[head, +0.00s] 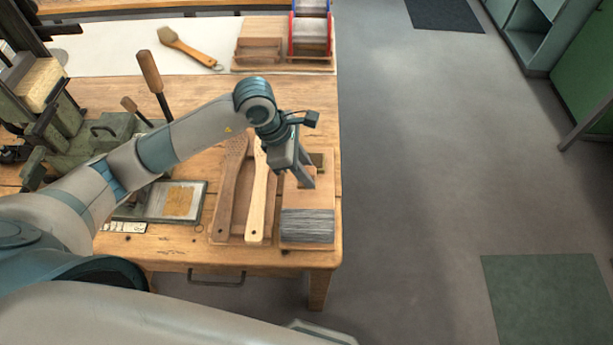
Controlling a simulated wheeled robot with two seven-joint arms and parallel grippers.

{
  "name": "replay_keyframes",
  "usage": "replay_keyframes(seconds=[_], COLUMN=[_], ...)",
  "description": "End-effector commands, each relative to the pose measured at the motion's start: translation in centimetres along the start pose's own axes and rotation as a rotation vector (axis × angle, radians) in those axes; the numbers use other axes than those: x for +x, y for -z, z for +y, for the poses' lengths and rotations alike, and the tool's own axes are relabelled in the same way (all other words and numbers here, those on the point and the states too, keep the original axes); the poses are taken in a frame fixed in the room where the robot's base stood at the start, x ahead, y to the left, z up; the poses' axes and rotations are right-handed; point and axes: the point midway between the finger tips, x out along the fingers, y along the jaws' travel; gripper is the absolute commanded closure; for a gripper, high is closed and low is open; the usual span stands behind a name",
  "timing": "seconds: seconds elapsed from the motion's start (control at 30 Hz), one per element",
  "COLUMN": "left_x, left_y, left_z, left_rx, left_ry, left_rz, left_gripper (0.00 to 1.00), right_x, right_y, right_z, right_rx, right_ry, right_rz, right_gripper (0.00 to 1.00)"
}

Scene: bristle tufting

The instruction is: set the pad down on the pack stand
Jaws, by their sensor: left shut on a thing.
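My left gripper (308,182) is over the wooden pack stand (293,192) at the right front corner of the workbench, fingers pointing down. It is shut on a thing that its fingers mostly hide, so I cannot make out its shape. A small olive-brown piece (318,158) shows just behind the fingers; it may be the pad, but I cannot tell. I cannot tell whether the held thing touches the stand. A pack of grey bristles (307,226) lies across the front of the stand. My right gripper is not in view.
Two wooden brush bodies (259,200) lie in a holder just left of the stand. A metal tray with a yellowish patch (180,202) is further left. A green machine with a lever (151,78) stands at the left. A wooden rack (262,42) is at the back.

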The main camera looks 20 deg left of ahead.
Motion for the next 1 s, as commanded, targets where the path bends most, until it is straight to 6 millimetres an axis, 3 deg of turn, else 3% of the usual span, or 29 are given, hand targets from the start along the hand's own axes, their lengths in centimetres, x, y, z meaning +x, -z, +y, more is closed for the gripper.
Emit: replay_keyframes(seconds=[0.27, 0.7, 0.73, 0.8, 1.0], left_x=[2.6, 3.2, 3.1, 3.1, 3.0], left_y=[1.1, 1.4, 1.3, 1.3, 1.3], left_z=[-0.1, -0.1, -0.1, -0.1, -0.1], left_rx=[-0.001, 0.000, 0.000, 0.000, 0.000], left_ry=[0.002, 0.001, 0.001, 0.001, 0.001], left_rz=[0.001, 0.001, 0.001, 0.001, 0.001], left_gripper=[0.96, 0.96, 0.71, 0.57, 0.57], right_x=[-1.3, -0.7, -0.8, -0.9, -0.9], right_y=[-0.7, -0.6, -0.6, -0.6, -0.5], right_z=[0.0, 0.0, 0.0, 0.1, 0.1], right_rx=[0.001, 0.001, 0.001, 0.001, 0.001], right_ry=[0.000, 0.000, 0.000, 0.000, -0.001], right_rz=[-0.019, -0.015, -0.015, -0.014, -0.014], right_gripper=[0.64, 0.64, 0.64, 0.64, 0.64])
